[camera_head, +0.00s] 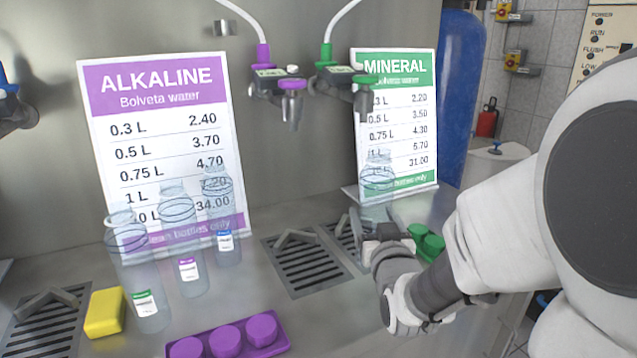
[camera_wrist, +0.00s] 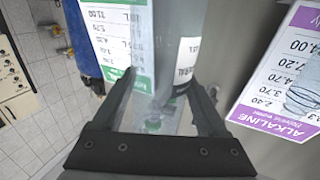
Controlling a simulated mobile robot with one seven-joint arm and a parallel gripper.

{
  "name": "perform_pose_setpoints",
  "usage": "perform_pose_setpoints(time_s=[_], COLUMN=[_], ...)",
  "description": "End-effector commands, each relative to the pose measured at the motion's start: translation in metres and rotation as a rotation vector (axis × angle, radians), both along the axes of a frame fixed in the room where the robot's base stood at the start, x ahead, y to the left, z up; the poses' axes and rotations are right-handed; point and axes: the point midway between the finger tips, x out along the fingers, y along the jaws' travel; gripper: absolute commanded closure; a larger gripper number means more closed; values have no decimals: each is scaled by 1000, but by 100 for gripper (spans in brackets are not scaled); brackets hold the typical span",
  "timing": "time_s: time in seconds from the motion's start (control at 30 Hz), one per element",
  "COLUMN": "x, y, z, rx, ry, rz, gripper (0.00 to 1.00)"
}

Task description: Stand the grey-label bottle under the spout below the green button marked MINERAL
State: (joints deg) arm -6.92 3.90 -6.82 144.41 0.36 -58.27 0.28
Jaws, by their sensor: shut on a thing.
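My gripper (camera_wrist: 165,100) is shut on a clear bottle, which shows between the fingers in the wrist view (camera_wrist: 172,75) with part of a pale label. In the head view the bottle (camera_head: 378,180) looks upright in front of the MINERAL sign; my gripper (camera_head: 372,228) hides its lower part. The green button (camera_head: 366,78) sits on the tap under the green hose, with its spout (camera_head: 363,106) pointing down. The bottle's mouth appears below that spout, slightly right of it. A drain grate (camera_head: 341,232) lies near the bottle's foot. I cannot tell whether the bottle touches it.
The purple-button tap (camera_head: 291,105) is left of the green one, above another grate (camera_head: 305,270). Green-, purple- and blue-label bottles (camera_head: 150,300) stand at left beside a yellow sponge (camera_head: 105,312). Purple caps (camera_head: 225,340) lie in front; green caps (camera_head: 428,243) lie right of my gripper.

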Motion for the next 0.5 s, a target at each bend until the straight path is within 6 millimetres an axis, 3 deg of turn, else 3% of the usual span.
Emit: perform_pose_setpoints(time_s=[0.33, 0.5], x=[10, 57], y=[0, 0], z=[4, -3], rx=[0, 1], ry=[6, -2], rz=[3, 3], gripper=[77, 77])
